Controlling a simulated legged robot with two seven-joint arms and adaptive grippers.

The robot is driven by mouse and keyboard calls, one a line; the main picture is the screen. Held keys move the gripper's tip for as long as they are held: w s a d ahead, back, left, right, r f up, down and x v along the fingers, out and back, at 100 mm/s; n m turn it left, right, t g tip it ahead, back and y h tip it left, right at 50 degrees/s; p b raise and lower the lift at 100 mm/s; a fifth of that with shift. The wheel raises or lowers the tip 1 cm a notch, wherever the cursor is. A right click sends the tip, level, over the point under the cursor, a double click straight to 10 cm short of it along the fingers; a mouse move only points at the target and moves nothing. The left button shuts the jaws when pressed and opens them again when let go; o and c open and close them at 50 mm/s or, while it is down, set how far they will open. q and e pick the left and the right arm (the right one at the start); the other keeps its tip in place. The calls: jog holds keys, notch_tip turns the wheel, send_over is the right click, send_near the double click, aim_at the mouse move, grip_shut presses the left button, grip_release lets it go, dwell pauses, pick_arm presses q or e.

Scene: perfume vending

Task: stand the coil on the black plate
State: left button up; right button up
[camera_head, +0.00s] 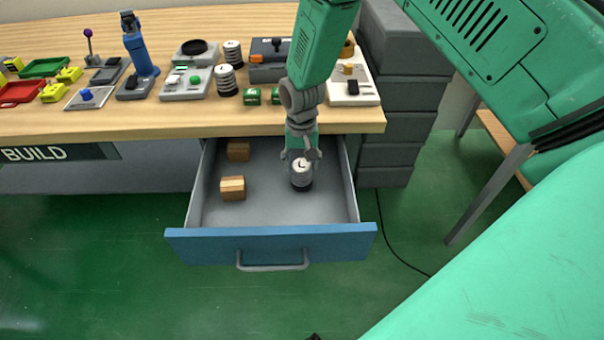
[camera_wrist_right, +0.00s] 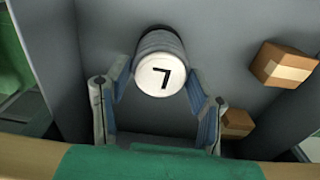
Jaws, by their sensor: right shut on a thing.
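The coil (camera_head: 301,178) is a short white-and-black banded cylinder with a dark letter on its white top, inside the open drawer. My right gripper (camera_head: 301,157) reaches down over it and is shut on it. In the right wrist view the coil (camera_wrist_right: 161,72) sits between the two fingers of the gripper (camera_wrist_right: 163,95). Its lower part is partly hidden there, and I cannot tell whether it touches the drawer floor. A round black plate (camera_head: 194,47) lies on a grey box on the table. My left gripper is not in view.
Two similar banded cylinders (camera_head: 226,82) stand near the black plate. Grey stacked bins (camera_head: 398,125) stand right of the drawer.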

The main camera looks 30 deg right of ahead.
aim_at(301, 164)
jog(key=shift+r+p, duration=1.45)
jog(key=shift+r, duration=0.4)
